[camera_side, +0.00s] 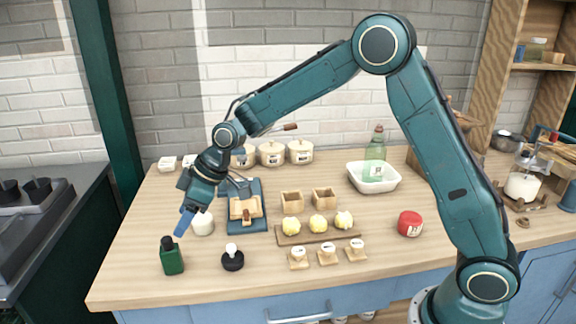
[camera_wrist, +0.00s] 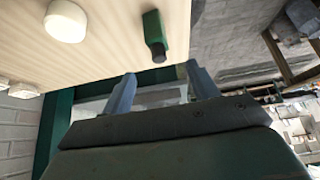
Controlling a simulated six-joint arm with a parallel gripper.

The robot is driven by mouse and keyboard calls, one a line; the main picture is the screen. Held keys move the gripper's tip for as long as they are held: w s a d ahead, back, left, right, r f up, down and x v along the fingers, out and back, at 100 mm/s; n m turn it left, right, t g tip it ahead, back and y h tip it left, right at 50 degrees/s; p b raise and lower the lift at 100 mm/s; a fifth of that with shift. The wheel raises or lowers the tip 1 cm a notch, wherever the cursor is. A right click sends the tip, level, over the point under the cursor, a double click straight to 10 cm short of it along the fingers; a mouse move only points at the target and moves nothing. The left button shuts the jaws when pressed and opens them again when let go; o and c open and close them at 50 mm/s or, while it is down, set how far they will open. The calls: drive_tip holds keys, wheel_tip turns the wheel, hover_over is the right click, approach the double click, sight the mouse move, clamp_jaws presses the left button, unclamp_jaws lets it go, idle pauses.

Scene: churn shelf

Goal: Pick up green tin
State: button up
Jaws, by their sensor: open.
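The green tin (camera_side: 172,260) stands upright near the front left corner of the wooden table, with a dark cap on top. It also shows in the wrist view (camera_wrist: 153,30), ahead of my fingers and between their lines. My gripper (camera_side: 184,222) is open and empty, above and slightly to the right of the tin in the side view, apart from it. Both fingers show in the wrist view (camera_wrist: 158,84) with a gap between them.
A white round container (camera_side: 203,224) stands right of my gripper. A black pot with a white knob (camera_side: 233,260) is right of the tin. A blue stand (camera_side: 257,219) and a board with yellow lumps (camera_side: 290,239) lie farther right. The table's left edge is close to the tin.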

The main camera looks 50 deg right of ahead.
sight(168, 247)
drive_tip(key=shift+x, duration=2.65)
drive_tip(key=shift+f, duration=0.1)
drive_tip(key=shift+x, duration=2.5)
drive_tip(key=shift+d, duration=0.1)
drive_tip(key=c, duration=1.2)
